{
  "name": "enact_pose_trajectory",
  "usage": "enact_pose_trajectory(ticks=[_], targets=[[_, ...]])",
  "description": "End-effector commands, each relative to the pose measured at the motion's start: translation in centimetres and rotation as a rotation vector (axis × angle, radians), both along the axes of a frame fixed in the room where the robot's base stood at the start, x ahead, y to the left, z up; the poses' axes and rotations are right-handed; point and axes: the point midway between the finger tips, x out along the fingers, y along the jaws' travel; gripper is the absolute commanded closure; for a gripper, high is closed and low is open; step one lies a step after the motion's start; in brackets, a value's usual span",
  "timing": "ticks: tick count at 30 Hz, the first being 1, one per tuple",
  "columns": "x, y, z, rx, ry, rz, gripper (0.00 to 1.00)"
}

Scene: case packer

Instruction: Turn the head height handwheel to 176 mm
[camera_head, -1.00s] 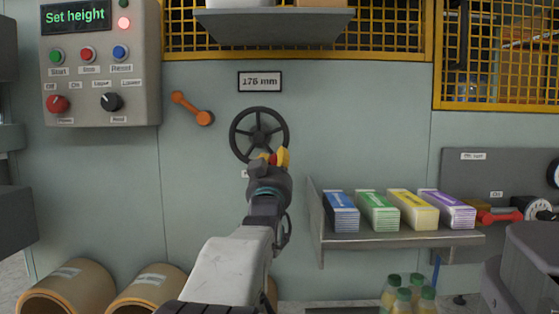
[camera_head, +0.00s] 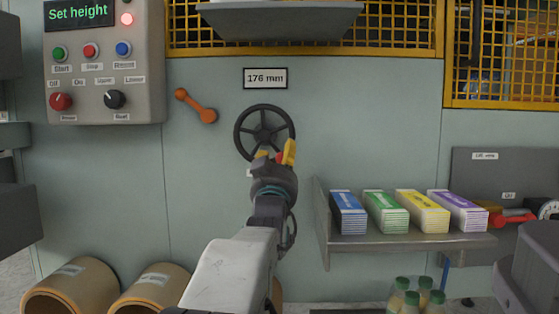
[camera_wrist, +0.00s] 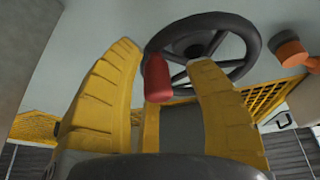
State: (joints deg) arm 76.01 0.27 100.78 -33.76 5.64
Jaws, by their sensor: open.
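The dark handwheel (camera_head: 264,118) is on the grey-green panel in the middle of the head view. It also shows in the wrist view (camera_wrist: 235,32), with its red handle (camera_wrist: 157,78). The height display (camera_head: 265,78) above it reads 176 mm. My gripper (camera_head: 276,155) is at the lower rim of the wheel, and in the wrist view its yellow fingers (camera_wrist: 165,75) stand apart. The red handle appears between the fingers in that view; whether they touch it cannot be told. The handle is mostly hidden by the gripper in the head view.
A control box (camera_head: 105,65) at the upper left has a screen reading "Set height". An orange lever (camera_head: 196,105) is left of the wheel. A shelf (camera_head: 400,246) with several coloured cartons is to the right. Cardboard-coloured rolls (camera_head: 70,288) lie at the lower left.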

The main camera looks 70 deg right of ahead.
Motion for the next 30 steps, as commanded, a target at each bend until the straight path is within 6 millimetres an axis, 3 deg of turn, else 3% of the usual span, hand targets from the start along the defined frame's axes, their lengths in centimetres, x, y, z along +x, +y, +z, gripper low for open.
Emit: enact_pose_trajectory(ticks=[8, 21, 30], targets=[[-0.4, 1.4, -0.6, 0.001, 0.0, -0.001, 0.51], [-1.8, 7.4, -3.1, -0.001, 0.0, 0.001, 0.51], [-2.5, 10.1, -4.3, -0.001, 0.0, 0.001, 0.51]])
